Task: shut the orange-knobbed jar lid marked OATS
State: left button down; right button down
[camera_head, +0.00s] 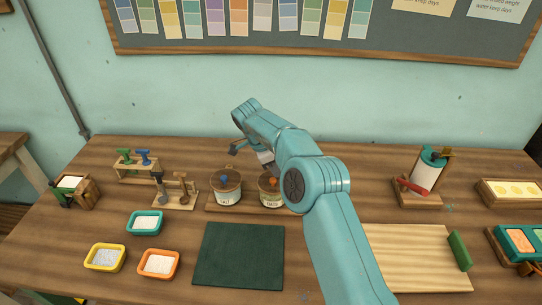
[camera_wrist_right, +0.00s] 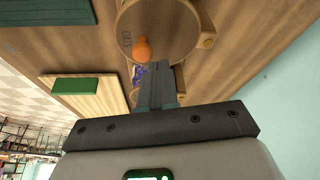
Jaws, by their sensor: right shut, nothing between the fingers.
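The OATS jar (camera_head: 269,198) stands on a wooden board, with its brown lid and orange knob (camera_head: 274,181) on top; my right arm covers its right side. The lid looks about level in the head view. In the right wrist view the round lid (camera_wrist_right: 170,25) fills the top, with its OATS lettering and orange knob (camera_wrist_right: 142,49) at the left. My right gripper (camera_wrist_right: 172,62) is shut and empty, its fingertips over the lid's edge beside the knob. I cannot tell whether they touch. In the head view the gripper is partly hidden by my arm. My left gripper is out of view.
The SALT jar (camera_head: 228,197) with a blue knob stands just left. A dark green mat (camera_head: 238,255) lies in front, near small coloured trays (camera_head: 158,264). A wooden scoop stand (camera_head: 175,200) is to the left. A red-handled device (camera_head: 425,180) stands right.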

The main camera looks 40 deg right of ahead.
jog(key=p+v, duration=0.2)
jog(key=v, duration=0.7)
notch_tip(320, 180, up, 7)
jog(key=p, duration=0.8)
send_over(266, 183)
jog(key=a, duration=0.2)
jog(key=shift+w+a+f, duration=0.1)
jog(key=shift+w+f, duration=0.2)
jog(key=shift+w, duration=0.2)
jog(key=shift+s, duration=0.3)
